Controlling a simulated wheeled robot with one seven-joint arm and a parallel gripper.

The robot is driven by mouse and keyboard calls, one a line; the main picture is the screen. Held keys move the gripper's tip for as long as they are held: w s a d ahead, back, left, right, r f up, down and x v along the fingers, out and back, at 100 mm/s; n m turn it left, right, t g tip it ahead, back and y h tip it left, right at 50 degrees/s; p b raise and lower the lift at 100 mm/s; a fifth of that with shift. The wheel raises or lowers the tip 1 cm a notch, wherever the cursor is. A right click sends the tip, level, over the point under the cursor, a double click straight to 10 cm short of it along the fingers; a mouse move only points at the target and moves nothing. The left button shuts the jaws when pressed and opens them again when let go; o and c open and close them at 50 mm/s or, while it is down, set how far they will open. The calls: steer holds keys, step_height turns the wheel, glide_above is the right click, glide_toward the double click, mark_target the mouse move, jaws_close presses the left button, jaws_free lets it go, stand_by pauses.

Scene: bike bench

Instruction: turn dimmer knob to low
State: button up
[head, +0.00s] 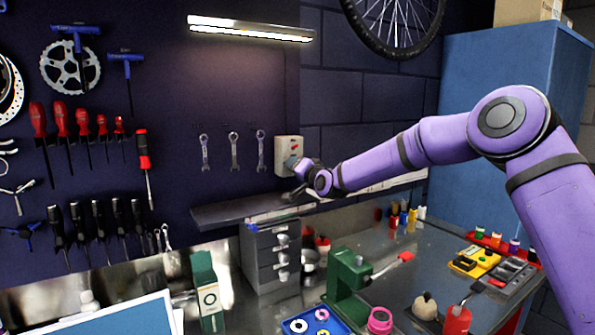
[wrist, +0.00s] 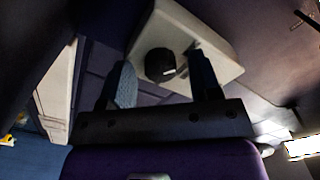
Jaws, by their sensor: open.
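The dimmer box (head: 283,146) is a pale box on the dark wall panel, below the lit lamp bar. In the wrist view the box (wrist: 195,22) is a light plate with a round dark knob (wrist: 160,65) on its face. A small pale mark shows on the knob's lower edge. My gripper (wrist: 163,72) is open, with one finger on each side of the knob in the picture. Whether the fingers touch it, I cannot tell. In the head view my gripper (head: 292,165) is at the box's front and hides the knob.
A lit lamp bar (head: 250,28) is above the box. Several wrenches (head: 233,152) hang just left of it. A dark shelf (head: 250,208) and a grey drawer unit (head: 270,255) are below. A green vise-like tool (head: 347,282) stands on the bench.

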steer(key=v, duration=1)
steer(key=shift+s+d, duration=0.25)
steer(key=shift+s, duration=0.05)
steer(key=s+d+r+n+g+h, duration=0.25)
steer(key=s+d+h, duration=0.25)
steer(key=s+d, duration=0.65)
steer(key=s+d+r+n+g+h, duration=0.1)
steer(key=s+d+r+g+h, duration=0.25)
steer(key=s+d, duration=0.8)
steer(key=s+d+f+g, duration=0.1)
steer(key=s+d+g, duration=0.1)
steer(key=s, duration=1.1)
steer(key=s+d+f+g+h, duration=0.1)
steer(key=s+d, duration=0.4)
steer(key=s, duration=0.8)
steer(key=shift+s+f+m+g, duration=0.3)
steer(key=shift+s+m+g, duration=0.05)
steer(key=shift+m+g, duration=0.1)
steer(key=shift+h, duration=0.25)
